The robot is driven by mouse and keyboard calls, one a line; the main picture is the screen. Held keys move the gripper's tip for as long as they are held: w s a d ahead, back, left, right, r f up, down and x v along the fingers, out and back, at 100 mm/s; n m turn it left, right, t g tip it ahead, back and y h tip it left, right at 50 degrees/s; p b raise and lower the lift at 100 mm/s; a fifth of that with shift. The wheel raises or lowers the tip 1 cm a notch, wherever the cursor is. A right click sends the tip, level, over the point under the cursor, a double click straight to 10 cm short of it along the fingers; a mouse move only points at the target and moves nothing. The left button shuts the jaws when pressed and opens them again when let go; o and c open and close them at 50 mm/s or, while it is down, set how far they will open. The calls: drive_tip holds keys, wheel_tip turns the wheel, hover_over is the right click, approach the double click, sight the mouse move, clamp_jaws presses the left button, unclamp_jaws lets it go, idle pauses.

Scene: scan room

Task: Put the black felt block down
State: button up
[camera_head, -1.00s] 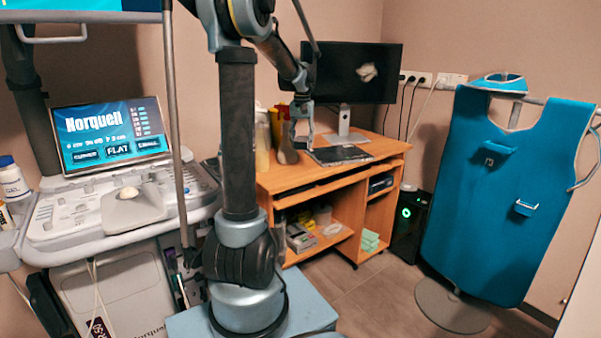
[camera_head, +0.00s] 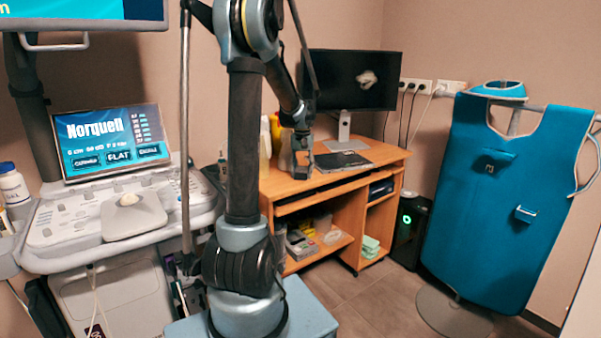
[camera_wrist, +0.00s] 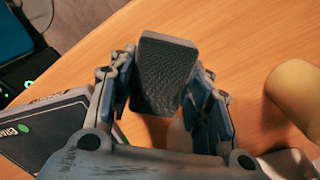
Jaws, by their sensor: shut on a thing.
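The black felt block (camera_wrist: 165,72) is a dark, textured block seen in the wrist view, held upright between the fingers. My gripper (camera_wrist: 166,88) is shut on it, with one finger on each side. The wooden desk (camera_wrist: 245,40) lies beneath the block; the size of the gap between them is hard to tell. In the head view my gripper (camera_head: 302,158) is over the desk (camera_head: 290,188), left of a dark flat item. The block itself cannot be made out clearly there.
A dark flat case (camera_wrist: 45,125) lies left of my gripper, also seen in the head view (camera_head: 343,161). A pale yellow cylinder (camera_wrist: 295,92) stands close on the right. Bottles (camera_head: 272,135) and a monitor (camera_head: 350,80) are behind. Bare desk shows at the wrist view's top.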

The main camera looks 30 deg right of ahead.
sight(302, 169)
drive_tip(key=shift+f, duration=0.1)
drive_tip(key=o, duration=0.9)
drive_tip(key=shift+o, duration=0.2)
wheel_tip(302, 169, up, 12)
idle(0.5)
